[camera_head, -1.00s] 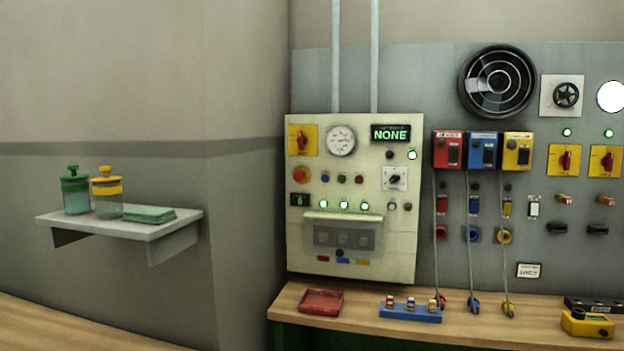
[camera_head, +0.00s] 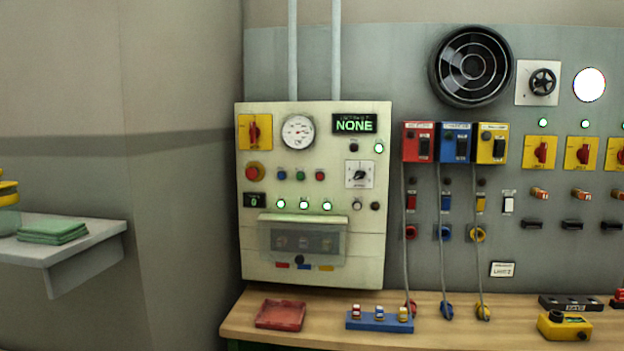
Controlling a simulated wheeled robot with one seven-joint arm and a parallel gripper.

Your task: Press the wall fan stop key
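The wall fan (camera_head: 471,66) is round and dark, set in the grey wall panel at the upper right in the head view. I cannot tell which key is its stop key. The cream control panel (camera_head: 257,277) left of it bears small blue, green and red buttons, one of them a red button (camera_head: 320,176). A white rocker switch (camera_head: 508,204) is on the grey wall below the fan. My gripper is not in view.
A wooden bench (camera_head: 240,322) runs below the panels, with a red tray (camera_head: 280,314), a blue rack (camera_head: 366,324) and a yellow device (camera_head: 564,326) on it. A shelf (camera_head: 75,256) with green cloths (camera_head: 52,232) juts out at left.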

